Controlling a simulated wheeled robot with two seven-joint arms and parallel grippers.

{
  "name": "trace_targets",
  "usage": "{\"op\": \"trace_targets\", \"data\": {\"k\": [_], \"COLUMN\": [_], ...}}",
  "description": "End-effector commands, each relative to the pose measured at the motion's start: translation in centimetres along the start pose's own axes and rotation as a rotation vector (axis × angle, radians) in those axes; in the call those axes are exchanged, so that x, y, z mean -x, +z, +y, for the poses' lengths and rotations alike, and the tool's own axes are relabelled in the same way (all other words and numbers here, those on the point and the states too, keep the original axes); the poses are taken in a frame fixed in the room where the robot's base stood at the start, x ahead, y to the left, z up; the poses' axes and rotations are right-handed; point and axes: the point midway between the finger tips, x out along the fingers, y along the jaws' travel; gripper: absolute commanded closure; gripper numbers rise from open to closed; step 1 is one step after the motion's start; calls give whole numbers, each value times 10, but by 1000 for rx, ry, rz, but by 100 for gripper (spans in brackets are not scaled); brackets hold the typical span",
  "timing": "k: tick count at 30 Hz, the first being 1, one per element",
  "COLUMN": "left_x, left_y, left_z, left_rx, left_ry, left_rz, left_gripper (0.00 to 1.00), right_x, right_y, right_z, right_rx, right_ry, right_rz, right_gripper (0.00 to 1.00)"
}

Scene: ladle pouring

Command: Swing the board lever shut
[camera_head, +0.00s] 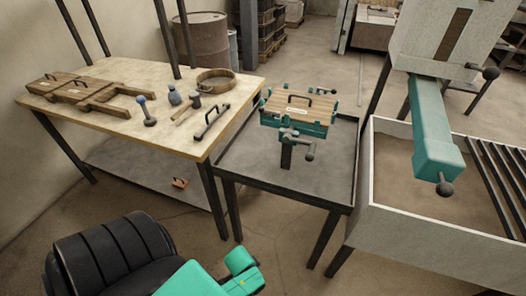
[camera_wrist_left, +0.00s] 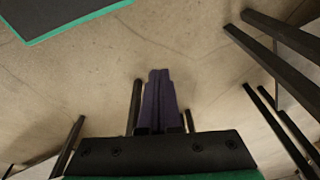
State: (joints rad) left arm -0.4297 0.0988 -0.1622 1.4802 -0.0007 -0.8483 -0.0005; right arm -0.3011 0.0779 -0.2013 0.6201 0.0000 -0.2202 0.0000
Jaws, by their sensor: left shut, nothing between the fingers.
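A teal and dark lever (camera_head: 297,138) with a dark end knob (camera_head: 309,156) sticks out at the fixture's front. I cannot tell whether this lever is open or shut. In the left wrist view my left gripper (camera_wrist_left: 159,73) has its purple fingers together, empty, over bare floor and touching nothing. Its fingers do not show in the head view. My right gripper is in neither view.
The dark middle table (camera_head: 240,168) has a raised rim. A wooden table (camera_head: 150,125) at left holds a wooden flask pattern (camera_head: 85,92), a round ring (camera_head: 215,78) and tools. At right stand a sand bin (camera_head: 440,222) and a teal arm (camera_head: 430,120) with knobs. Table legs flank the wrist view.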

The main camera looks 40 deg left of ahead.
Motion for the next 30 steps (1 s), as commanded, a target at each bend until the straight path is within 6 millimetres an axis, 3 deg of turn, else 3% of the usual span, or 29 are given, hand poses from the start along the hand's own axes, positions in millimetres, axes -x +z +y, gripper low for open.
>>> {"op": "trace_targets", "data": {"k": [1, 2, 5, 8, 11, 15, 18, 21, 24, 30], "left_x": [-3, 1, 22, 52, 96, 181, 240, 290, 321, 339], "left_y": [-11, -18, -43, -68, -100, -148, -173, -191, -201, -206], "left_z": [-2, -3, -11, -32, -82, -166, -202, -217, -216, -209], "left_rx": [1, 1, -2, -18, -78, -285, -495, -736, -950, -1131], "left_ry": [-3, -6, -25, -83, -249, -623, -890, -1128, -1294, -1405], "left_rz": [17, 25, 67, 144, 304, 560, 687, 766, 806, 829], "left_gripper": [100, 100, 100, 100, 100, 100, 100, 100, 100, 100], "right_x": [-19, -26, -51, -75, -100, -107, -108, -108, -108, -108], "right_y": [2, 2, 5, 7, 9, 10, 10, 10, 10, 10], "right_z": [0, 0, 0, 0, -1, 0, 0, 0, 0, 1], "right_rx": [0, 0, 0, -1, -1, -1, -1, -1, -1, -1], "right_ry": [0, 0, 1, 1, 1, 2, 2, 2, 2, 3], "right_rz": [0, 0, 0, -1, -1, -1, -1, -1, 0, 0], "right_gripper": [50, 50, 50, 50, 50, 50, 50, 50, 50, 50]}}
